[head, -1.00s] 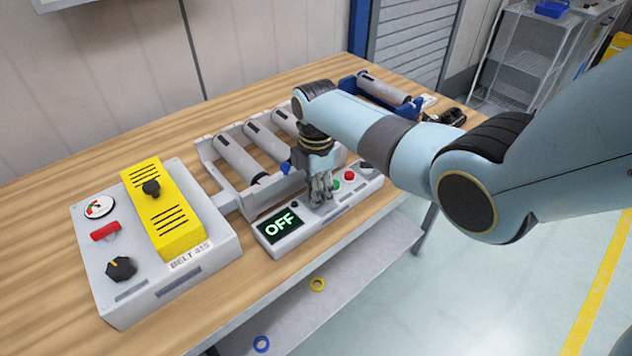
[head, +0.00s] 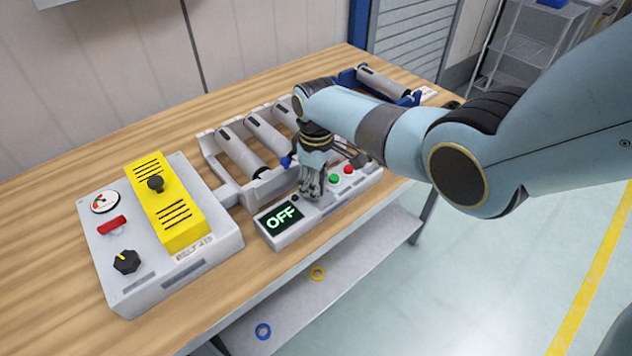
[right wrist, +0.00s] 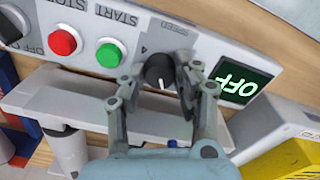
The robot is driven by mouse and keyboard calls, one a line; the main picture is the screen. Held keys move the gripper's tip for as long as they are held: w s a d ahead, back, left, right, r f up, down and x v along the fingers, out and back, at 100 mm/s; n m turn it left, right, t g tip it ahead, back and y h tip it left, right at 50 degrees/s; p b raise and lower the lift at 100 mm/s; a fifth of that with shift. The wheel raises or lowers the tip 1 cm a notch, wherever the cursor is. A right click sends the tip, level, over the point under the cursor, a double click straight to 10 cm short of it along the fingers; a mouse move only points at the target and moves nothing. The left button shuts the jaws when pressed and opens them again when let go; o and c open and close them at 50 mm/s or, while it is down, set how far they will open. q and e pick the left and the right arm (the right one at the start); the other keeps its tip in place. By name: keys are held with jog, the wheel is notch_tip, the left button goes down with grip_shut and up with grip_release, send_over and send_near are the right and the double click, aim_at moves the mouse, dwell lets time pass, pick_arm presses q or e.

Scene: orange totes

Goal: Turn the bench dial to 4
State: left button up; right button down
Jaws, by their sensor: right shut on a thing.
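The bench dial (right wrist: 160,70) is a round black knob with a white pointer line, on the pale control panel (head: 345,203) at the bench's front edge. In the right wrist view its pointer line faces the lower edge of the picture. My right gripper (right wrist: 160,84) is shut on the dial, one finger on each side; it also shows in the head view (head: 312,186), where it hides the dial. The display (head: 283,217) beside the dial reads OFF in green. My left gripper is not in view.
Green (right wrist: 109,54) and red (right wrist: 62,42) buttons sit beside the dial. Conveyor rollers (head: 240,152) lie behind the panel. A grey box (head: 108,235) with a yellow cover (head: 168,210) and another black knob (head: 126,262) stands left. The wooden bench front (head: 215,305) is clear.

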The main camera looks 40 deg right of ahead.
jog(key=m, duration=1.4)
jog(key=shift+m, duration=0.3)
jog(key=m, duration=0.3)
jog(key=shift+m, duration=0.3)
jog(key=m, duration=0.3)
jog(key=shift+m, duration=0.4)
jog(key=m, duration=0.4)
jog(key=shift+m, duration=1.8)
